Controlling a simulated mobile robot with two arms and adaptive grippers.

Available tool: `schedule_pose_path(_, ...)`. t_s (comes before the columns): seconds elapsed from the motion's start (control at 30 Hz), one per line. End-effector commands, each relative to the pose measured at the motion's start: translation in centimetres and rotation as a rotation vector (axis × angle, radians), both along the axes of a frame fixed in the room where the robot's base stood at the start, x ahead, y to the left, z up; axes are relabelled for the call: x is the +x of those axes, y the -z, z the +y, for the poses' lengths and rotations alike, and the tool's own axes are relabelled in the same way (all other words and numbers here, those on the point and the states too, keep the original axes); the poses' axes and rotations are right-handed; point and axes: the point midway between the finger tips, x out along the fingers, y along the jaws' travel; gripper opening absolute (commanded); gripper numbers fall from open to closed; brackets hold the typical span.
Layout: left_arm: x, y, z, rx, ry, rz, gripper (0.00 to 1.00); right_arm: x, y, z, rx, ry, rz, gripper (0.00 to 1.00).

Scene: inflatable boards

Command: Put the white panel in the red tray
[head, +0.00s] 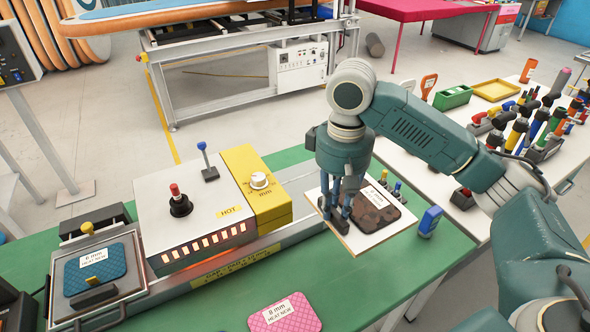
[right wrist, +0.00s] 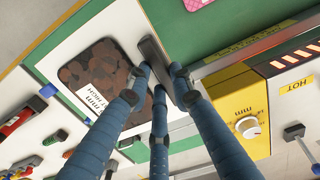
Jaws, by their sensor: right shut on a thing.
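The white panel (head: 358,243) is a square board with a dark grey bar handle (right wrist: 152,58) and a brown mottled pad (head: 372,212) with a white label on it. My right gripper (head: 336,215) points down over the panel's left part. In the right wrist view its blue fingers close around the handle beside the pad, and the white board (right wrist: 75,42) shows there too. I cannot tell whether the panel rests on the green table or hangs just above it. I make out no red tray. My left gripper is out of view.
A heater box (head: 205,215) with a yellow control block (head: 262,195) stands left of the panel on the green table (head: 370,275). A blue pad (head: 97,268) and pink pad (head: 284,314) lie nearby. The white table (head: 440,125) holds a yellow tray (head: 496,90), green bin (head: 453,97) and several tools.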

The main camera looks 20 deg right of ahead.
Motion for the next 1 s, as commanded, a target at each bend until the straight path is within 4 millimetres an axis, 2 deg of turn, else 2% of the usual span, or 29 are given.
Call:
schedule_pose_path(0.17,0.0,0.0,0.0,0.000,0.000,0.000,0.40,-0.1,-0.3,0.1,0.000,0.001,0.000,0.00)
schedule_pose_path(0.37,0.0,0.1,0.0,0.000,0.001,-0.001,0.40,-1.5,0.1,2.6,-0.002,0.012,-0.007,0.00)
schedule_pose_path(0.5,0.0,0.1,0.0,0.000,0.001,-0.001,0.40,-3.7,0.8,5.5,-0.002,0.031,-0.010,0.00)
schedule_pose_path(0.7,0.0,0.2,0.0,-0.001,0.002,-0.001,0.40,-7.3,1.7,8.7,-0.001,0.065,-0.005,0.00)
schedule_pose_path(0.8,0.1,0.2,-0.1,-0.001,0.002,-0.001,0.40,-8.2,1.9,9.3,-0.003,0.076,-0.004,0.00)
schedule_pose_path(1.0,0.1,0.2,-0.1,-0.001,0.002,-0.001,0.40,-8.5,2.0,9.5,-0.002,0.083,-0.003,0.00)
